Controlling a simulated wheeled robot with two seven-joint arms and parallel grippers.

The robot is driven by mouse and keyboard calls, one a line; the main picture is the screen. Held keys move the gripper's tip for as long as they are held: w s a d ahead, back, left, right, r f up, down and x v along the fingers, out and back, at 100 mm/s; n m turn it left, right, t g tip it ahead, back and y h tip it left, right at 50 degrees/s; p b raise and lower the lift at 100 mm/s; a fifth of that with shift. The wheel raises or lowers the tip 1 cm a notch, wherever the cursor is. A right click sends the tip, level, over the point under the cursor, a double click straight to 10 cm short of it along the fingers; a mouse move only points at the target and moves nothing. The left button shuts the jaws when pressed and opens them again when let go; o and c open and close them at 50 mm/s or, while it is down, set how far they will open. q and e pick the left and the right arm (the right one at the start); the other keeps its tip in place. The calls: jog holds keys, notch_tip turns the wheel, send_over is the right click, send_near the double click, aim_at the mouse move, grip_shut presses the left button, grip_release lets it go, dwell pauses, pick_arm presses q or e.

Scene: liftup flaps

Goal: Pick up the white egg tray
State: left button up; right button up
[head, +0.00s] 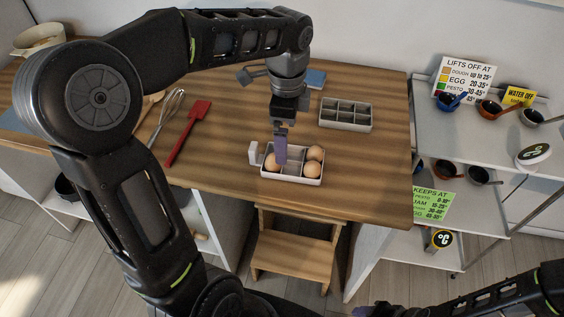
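A white egg tray (294,180) sits near the front edge of the wooden table, below my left gripper. Brown eggs lie in it: one (271,164) at the left and two (315,154) at the right. My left gripper (280,158) points down, with a purple finger over the left-middle part of the tray, partly covering it. I cannot tell whether its fingers are open or touch the tray. A second, pale grey tray (345,126) with empty compartments stands behind and to the right. Of my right gripper, only a small purple part (362,311) shows at the bottom edge.
A red spatula (187,132) and a whisk (167,115) lie left of the tray. A wooden step stool (295,257) stands below the table's front edge. White shelves (455,150) with bowls and signs stand at the right. The table right of the trays is clear.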

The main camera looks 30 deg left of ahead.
pick_arm(q)
jog(key=shift+f, duration=1.3)
jog(key=shift+w+f+p, duration=0.1)
jog(key=shift+f+p, duration=0.35)
jog(key=shift+f, duration=2.2)
jog(key=c, duration=1.2)
jog(key=shift+o, duration=0.2)
jog(key=shift+r, duration=0.15)
notch_tip(320, 180, up, 10)
